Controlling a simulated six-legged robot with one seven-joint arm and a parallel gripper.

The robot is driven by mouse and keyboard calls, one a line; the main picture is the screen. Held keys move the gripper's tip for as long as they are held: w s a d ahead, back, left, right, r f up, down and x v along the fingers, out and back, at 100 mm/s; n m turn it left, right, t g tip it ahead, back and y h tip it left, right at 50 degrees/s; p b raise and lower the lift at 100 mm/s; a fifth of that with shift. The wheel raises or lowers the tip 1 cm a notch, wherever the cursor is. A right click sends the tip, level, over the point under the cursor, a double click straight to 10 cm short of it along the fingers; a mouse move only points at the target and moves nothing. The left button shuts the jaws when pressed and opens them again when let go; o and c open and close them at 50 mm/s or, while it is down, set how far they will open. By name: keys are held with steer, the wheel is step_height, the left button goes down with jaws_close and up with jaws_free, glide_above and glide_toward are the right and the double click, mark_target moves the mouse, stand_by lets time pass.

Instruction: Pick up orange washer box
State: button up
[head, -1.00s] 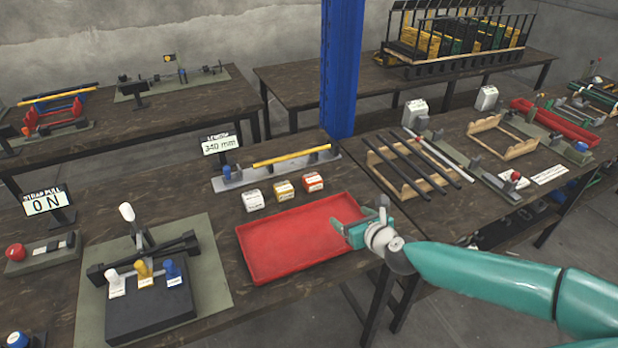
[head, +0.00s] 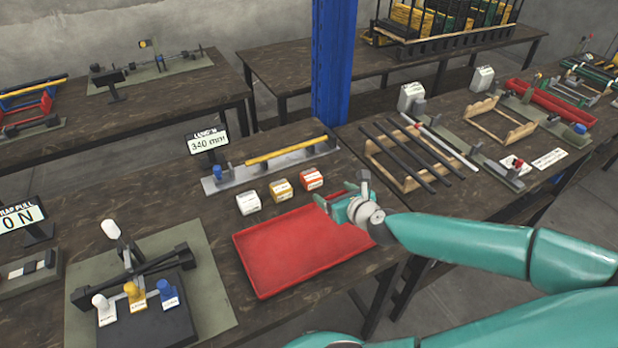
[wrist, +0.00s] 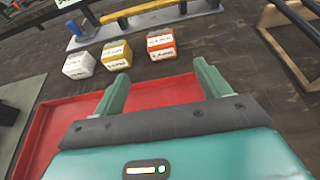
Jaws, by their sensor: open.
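The orange washer box (head: 311,179) is the rightmost of three small labelled boxes in a row behind the red tray (head: 290,255). It also shows in the wrist view (wrist: 161,45), ahead of my gripper's fingertips. My gripper (head: 338,193) is open and empty above the back right part of the tray. In the wrist view its two fingers (wrist: 161,80) are spread, with the tray's red floor between them. The orange box is beyond the fingers and apart from them.
A yellow box (head: 281,190) and a white box (head: 248,202) stand left of the orange one. Behind them is a grey gauge with a yellow bar (head: 286,152). A press with white, yellow and blue knobs (head: 140,290) stands left of the tray. A blue post (head: 333,70) rises behind.

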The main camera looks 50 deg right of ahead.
mark_target(315, 181)
steer(key=shift+f+x, duration=0.1)
steer(key=shift+x, duration=2.9)
steer(key=shift+f+x, duration=0.15)
steer(key=shift+x, duration=2.85)
steer(key=shift+s, duration=0.1)
steer(key=c, duration=1.1)
